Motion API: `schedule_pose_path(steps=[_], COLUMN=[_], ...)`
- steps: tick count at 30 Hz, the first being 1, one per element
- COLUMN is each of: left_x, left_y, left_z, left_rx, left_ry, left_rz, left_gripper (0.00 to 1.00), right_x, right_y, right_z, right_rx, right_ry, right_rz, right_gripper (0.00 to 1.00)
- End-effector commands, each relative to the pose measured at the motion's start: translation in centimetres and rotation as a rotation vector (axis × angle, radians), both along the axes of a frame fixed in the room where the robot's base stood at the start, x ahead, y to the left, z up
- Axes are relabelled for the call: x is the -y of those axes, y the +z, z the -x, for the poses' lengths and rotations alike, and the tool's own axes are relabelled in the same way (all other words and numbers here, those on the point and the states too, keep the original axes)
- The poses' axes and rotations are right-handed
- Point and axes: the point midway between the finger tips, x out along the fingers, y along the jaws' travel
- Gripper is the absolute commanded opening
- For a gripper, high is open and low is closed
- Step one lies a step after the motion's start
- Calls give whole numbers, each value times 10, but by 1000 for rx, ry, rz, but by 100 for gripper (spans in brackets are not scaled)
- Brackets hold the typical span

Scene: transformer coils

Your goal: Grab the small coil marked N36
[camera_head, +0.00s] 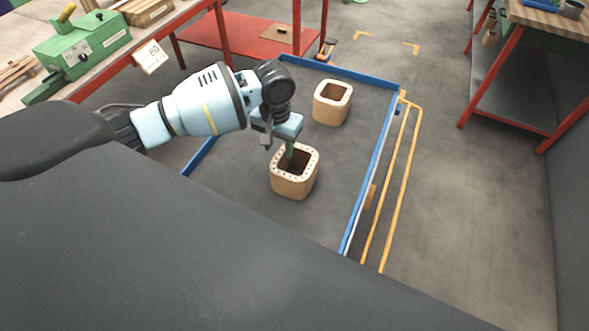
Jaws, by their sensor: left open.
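Two small tan coils with square, rounded, hollow tops stand upright on the grey floor. The nearer coil (294,187) has a pale rim with dark dots. The farther coil (331,111) stands behind it and to the right, with a plain pale rim. I cannot read an N36 mark on either. My left gripper (289,150) points down over the far-left part of the nearer coil's rim and opening. It is open, and its fingers partly hide the rim there. I cannot tell whether they touch the coil. My right gripper is not in view.
A blue frame (372,165) on the floor borders the coils' area. Yellow rails (397,180) run along its right side. A red-legged bench with a green machine (82,45) stands at the left. Another bench (548,20) stands at the far right. The floor around the coils is clear.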

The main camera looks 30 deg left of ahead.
Motion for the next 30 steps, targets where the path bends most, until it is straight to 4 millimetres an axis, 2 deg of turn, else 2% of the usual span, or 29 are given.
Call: schedule_pose_path(steps=[3,7,17,27,30], left_x=[0,0,0,0,0], left_y=[-20,-36,-40,-40,-40], left_z=[5,4,4,4,3], left_rx=[-5,-4,-1,-1,-1], left_ry=[0,1,0,0,0], left_rz=[-2,-1,0,0,-1], left_gripper=[44,44,44,0,0], right_x=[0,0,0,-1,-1], right_y=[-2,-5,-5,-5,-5], right_z=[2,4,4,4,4], right_rx=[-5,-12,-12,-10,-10], right_ry=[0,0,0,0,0], right_rz=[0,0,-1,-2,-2], right_gripper=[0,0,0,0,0])
